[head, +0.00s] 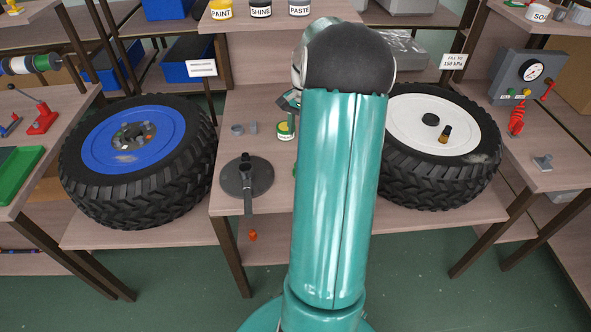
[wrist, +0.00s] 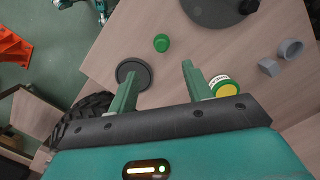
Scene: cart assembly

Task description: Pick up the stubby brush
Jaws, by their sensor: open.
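A small object with an amber-brown body and a dark end (head: 445,134), which looks like the stubby brush, is on the white hub (head: 460,115) of the right wheel in the head view. I cannot make it out in the wrist view. My gripper (wrist: 158,71) is open in the wrist view, its two green fingers apart above the middle bench, with nothing seen held between them. In the head view my arm hides most of the gripper, which is left of the right wheel.
A black disc (head: 430,119) is beside the brown object. In the wrist view a green cap (wrist: 161,43), a dark disc (wrist: 133,68), a yellow-topped jar (wrist: 224,88) and grey fittings (wrist: 290,48) are near my fingers. A round grey stand (head: 247,177) is on the bench's left.

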